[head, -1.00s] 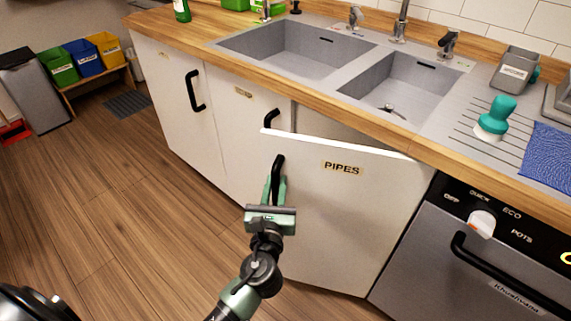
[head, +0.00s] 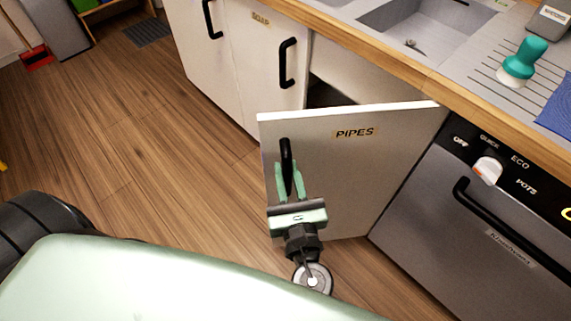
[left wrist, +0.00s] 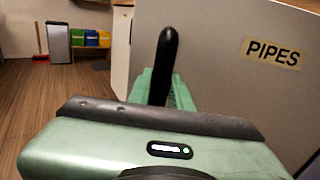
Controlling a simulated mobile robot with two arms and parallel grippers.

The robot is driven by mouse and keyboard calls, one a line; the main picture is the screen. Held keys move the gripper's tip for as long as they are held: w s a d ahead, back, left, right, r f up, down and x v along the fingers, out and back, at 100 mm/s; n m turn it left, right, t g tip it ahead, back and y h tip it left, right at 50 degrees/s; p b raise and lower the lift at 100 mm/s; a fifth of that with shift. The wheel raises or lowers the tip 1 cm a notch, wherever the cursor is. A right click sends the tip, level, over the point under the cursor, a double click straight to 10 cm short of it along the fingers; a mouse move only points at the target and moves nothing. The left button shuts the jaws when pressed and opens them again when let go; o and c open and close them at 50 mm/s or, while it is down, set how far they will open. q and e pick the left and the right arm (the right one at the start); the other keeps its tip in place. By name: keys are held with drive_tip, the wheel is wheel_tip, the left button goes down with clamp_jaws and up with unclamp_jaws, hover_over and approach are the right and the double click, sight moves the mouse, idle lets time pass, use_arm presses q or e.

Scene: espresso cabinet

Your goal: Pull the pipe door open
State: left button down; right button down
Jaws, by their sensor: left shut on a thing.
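The white pipe door (head: 362,175), labelled "PIPES", stands partly open, swung out from the cabinet with its hinge side by the dishwasher. Its black handle (head: 287,160) is upright near the door's free edge. My left gripper (head: 289,182) is shut on the handle, with its green fingers on either side. In the left wrist view the handle (left wrist: 164,65) rises between the fingers (left wrist: 160,90), and the door (left wrist: 220,60) fills the right side. A dark gap of the cabinet inside shows behind the door's top edge. My right gripper is not in view.
The dishwasher (head: 470,230) with its black handle is right of the door. The closed "SOAP" door (head: 265,60) is to the left. The wooden counter edge (head: 400,70) runs above. Wood floor (head: 140,150) left of the door is clear.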

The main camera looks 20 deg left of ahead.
use_arm(q)
drive_tip(key=shift+f, duration=0.1)
drive_tip(key=c, duration=1.3)
unclamp_jaws()
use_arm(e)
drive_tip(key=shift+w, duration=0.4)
use_arm(q)
drive_tip(key=v, duration=0.8)
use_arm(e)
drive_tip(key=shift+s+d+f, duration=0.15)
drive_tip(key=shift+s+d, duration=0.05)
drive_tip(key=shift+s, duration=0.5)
use_arm(q)
drive_tip(key=shift+w, duration=0.1)
